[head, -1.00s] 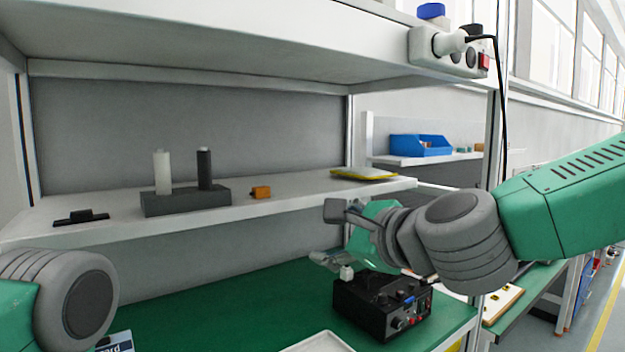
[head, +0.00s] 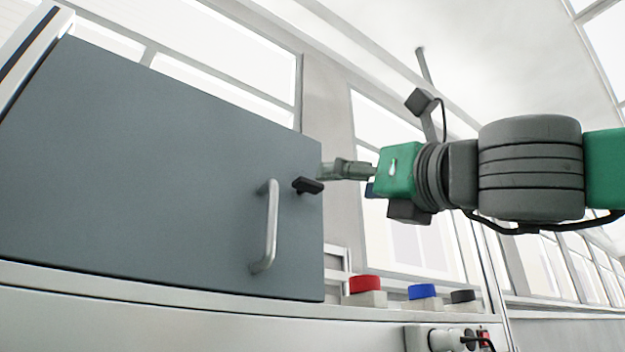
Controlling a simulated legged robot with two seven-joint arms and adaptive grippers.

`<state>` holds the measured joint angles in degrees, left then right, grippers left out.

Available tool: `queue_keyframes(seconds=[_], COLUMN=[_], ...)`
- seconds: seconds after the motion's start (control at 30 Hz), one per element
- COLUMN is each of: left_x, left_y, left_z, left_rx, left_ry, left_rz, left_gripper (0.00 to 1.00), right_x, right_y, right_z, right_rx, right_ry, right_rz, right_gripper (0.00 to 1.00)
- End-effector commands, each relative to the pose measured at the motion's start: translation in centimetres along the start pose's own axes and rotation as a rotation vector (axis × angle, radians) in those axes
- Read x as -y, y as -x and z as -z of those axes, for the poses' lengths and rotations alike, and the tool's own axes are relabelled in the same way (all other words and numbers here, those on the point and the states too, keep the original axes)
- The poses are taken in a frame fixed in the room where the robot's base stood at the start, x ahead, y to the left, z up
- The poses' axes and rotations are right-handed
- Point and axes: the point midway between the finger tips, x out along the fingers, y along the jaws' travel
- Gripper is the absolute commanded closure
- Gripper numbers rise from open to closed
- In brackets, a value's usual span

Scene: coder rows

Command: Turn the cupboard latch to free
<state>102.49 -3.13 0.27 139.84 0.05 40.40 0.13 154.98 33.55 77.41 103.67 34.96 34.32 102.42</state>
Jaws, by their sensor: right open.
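The grey cupboard door (head: 150,170) fills the left half of the head view. Its black latch (head: 308,186) sits near the door's right edge, with its bar lying roughly level in the picture. A pale upright handle (head: 271,225) is just left of and below the latch. My right gripper (head: 333,171) comes in from the right with its fingertips close to the latch, at the door's right edge. It is open; its fingers overlap in this view, and I cannot tell whether they touch the latch. My left gripper is out of view.
Red (head: 365,284), blue (head: 422,291) and dark (head: 463,296) capped items stand on the ledge right of the cupboard. A power strip (head: 430,338) with plugs is below them. A dark box (head: 421,101) on a pole is above my right arm.

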Motion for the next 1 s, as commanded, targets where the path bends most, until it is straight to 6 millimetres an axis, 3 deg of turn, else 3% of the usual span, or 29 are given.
queue_keyframes(seconds=[0.2, 0.4, 0.6, 0.9, 1.0], left_x=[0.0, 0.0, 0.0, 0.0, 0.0], left_y=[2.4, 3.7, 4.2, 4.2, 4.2], left_z=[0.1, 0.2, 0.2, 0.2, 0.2], left_rx=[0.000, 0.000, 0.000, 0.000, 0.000], left_ry=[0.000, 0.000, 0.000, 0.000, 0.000], left_rz=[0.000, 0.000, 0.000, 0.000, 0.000], left_gripper=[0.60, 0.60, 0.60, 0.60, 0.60], right_x=[-0.3, -0.2, -0.1, -0.1, -0.1], right_y=[-5.1, -8.3, -9.7, -9.8, -9.8], right_z=[-0.3, -0.3, -0.1, -0.1, -0.1], right_rx=[-0.002, -0.001, 0.000, 0.001, 0.000], right_ry=[0.002, 0.002, 0.004, 0.003, 0.003], right_rz=[0.000, -0.001, 0.000, -0.001, -0.001], right_gripper=[0.38, 0.38, 0.38, 0.38, 0.73])
